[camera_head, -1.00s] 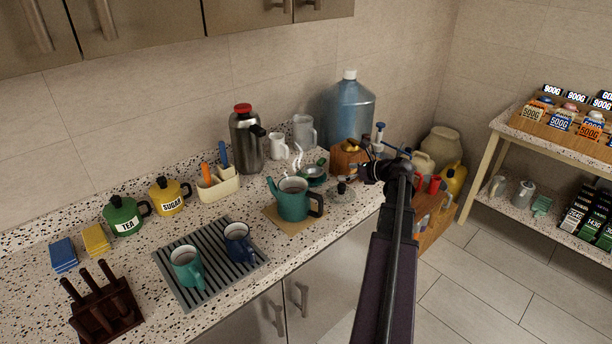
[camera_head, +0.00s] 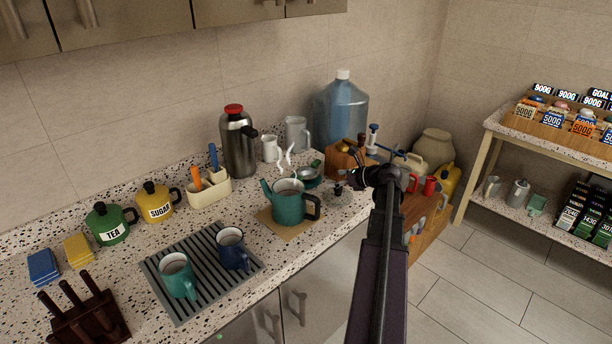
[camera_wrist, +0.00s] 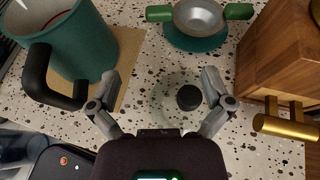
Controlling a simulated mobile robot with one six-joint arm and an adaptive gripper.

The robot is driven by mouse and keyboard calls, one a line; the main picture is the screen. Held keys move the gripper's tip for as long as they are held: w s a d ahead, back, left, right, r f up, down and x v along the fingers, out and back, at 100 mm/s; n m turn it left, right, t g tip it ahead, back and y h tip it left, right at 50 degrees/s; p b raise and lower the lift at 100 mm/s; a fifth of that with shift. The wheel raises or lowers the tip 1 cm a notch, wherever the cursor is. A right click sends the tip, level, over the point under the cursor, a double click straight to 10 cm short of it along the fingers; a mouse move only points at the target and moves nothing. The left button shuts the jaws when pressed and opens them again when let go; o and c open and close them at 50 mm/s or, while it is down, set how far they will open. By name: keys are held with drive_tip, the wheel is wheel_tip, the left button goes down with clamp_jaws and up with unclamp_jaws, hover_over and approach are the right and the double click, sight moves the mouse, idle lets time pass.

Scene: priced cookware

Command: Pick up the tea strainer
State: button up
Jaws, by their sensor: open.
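The tea strainer is a small silver bowl with green handles on both sides (camera_wrist: 200,17), resting on a teal dish (camera_wrist: 192,43) near the top of the wrist view. In the head view the strainer (camera_head: 309,172) sits behind and right of the teal kettle (camera_head: 288,207). My gripper (camera_wrist: 161,84) is open and empty, its fingers spread over the counter on the near side of the strainer, apart from it. In the head view my gripper (camera_head: 347,180) is partly hidden by my own wrist.
A clear lid with a black knob (camera_wrist: 189,97) lies between and below my fingers. The kettle's black handle (camera_wrist: 46,82) is close on the left. A wooden box (camera_wrist: 283,55) with a brass handle (camera_wrist: 287,124) stands close on the right.

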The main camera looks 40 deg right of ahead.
drive_tip(key=b, duration=0.3)
approach(303, 180)
drive_tip(key=shift+w+a+f, duration=0.25)
drive_tip(key=shift+w+a, duration=0.55)
drive_tip(key=shift+a, duration=0.1)
drive_tip(key=shift+w+a+f, duration=0.15)
drive_tip(key=shift+w+a, duration=0.1)
drive_tip(key=shift+w, duration=0.4)
drive_tip(key=shift+w, duration=0.1)
drive_tip(key=b+x, duration=0.1)
drive_tip(key=x, duration=0.3)
drive_tip(key=shift+w+a+f+b, duration=0.1)
drive_tip(key=shift+f+b, duration=0.05)
drive_tip(key=shift+b, duration=0.2)
drive_tip(key=shift+w+a, duration=0.15)
drive_tip(key=shift+w, duration=0.2)
drive_tip(key=c, duration=1.1)
